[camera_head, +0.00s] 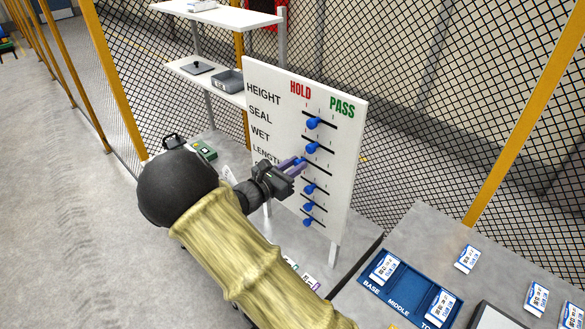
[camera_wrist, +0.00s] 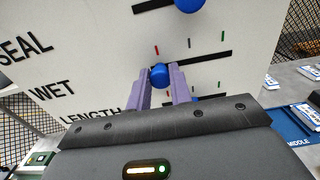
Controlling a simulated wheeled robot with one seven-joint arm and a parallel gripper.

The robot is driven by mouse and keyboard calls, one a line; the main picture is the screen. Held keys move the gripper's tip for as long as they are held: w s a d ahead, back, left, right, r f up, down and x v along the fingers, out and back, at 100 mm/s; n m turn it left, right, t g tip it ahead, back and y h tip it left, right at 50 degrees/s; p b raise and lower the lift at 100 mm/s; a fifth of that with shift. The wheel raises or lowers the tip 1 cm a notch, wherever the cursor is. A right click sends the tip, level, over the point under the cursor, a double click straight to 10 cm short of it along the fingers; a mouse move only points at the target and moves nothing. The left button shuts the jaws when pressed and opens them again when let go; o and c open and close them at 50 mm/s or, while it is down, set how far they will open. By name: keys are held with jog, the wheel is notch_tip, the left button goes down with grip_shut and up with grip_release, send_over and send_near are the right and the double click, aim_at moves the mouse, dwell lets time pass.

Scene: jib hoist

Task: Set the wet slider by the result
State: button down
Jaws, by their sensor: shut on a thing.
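A white upright board (camera_head: 262,95) carries rows labelled HEIGHT, SEAL, WET and LENGTH, with HOLD in red at left and PASS in green at right. Each row has a black slot and a blue knob. My gripper (camera_head: 300,162) is at the third row, the WET row, with its purple fingers on either side of the wet slider's blue knob (camera_wrist: 160,75). In the wrist view the fingers close on this knob. It sits near the red tick, at the left end of its slot (camera_wrist: 212,56). My fingers partly hide the knob and slot in the head view.
The height knob (camera_head: 313,123) and seal knob (camera_head: 312,148) are above; the length knob (camera_head: 309,189) and others are below. A blue tray (camera_head: 408,297) with labelled cards is on the grey table at right. Shelves (camera_head: 215,14) and mesh fencing stand behind.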

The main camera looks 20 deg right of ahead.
jog(key=shift+w+a+r, duration=0.1)
jog(key=shift+a, duration=0.05)
jog(key=c, duration=1.2)
grip_release()
jog(key=shift+w, duration=0.1)
jog(key=shift+c, duration=0.2)
jog(key=b+v, duration=0.6)
jog(key=v, duration=1.1)
jog(key=shift+s+a, duration=0.15)
jog(key=shift+s, duration=0.1)
